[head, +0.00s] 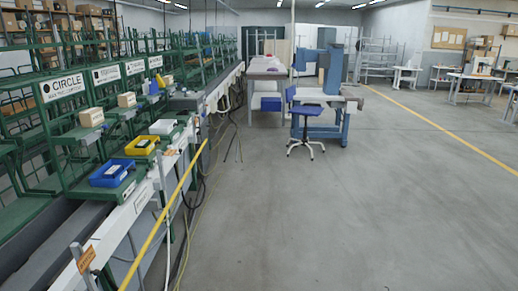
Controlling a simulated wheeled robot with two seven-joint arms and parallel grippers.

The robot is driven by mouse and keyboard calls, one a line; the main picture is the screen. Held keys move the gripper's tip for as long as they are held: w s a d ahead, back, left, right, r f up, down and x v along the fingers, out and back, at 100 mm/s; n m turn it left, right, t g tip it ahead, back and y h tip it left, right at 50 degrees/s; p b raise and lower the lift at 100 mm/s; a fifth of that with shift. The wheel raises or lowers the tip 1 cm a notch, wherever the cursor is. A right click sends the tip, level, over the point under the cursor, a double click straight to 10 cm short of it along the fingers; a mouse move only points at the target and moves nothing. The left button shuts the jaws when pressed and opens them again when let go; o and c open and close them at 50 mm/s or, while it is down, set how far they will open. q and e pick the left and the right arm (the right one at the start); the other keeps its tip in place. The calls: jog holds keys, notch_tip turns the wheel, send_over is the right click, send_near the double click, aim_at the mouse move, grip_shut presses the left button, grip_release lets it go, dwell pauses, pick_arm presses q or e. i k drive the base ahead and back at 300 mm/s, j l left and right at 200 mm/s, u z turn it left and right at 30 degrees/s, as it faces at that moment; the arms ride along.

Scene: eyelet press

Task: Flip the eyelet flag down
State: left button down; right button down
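A blue machine (332,72) stands on a light worktable (318,96) with blue legs, in the upper middle of the head view. It may be the eyelet press, but it is too far away to be sure. I cannot make out an eyelet flag on it. Neither of my grippers shows in this view.
A blue swivel chair (304,120) stands in front of the worktable. Green racks with a long conveyor line the left, with blue (111,173) and yellow (142,145) bins. A yellow rail (165,215) slants along its edge. Open grey floor (350,210) fills the middle and right.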

aim_at(169, 152)
jog(key=i+l+u, duration=0.1)
jog(key=i, duration=1.3)
jog(key=i+l+u, duration=0.15)
jog(key=i+u, duration=0.3)
jog(key=i+l+u, duration=0.3)
jog(key=i+u, duration=0.15)
jog(key=i+l+u, duration=0.75)
jog(key=l+u, duration=0.2)
jog(key=i+l+u, duration=0.15)
jog(key=l+u, duration=0.3)
jog(key=l, duration=0.25)
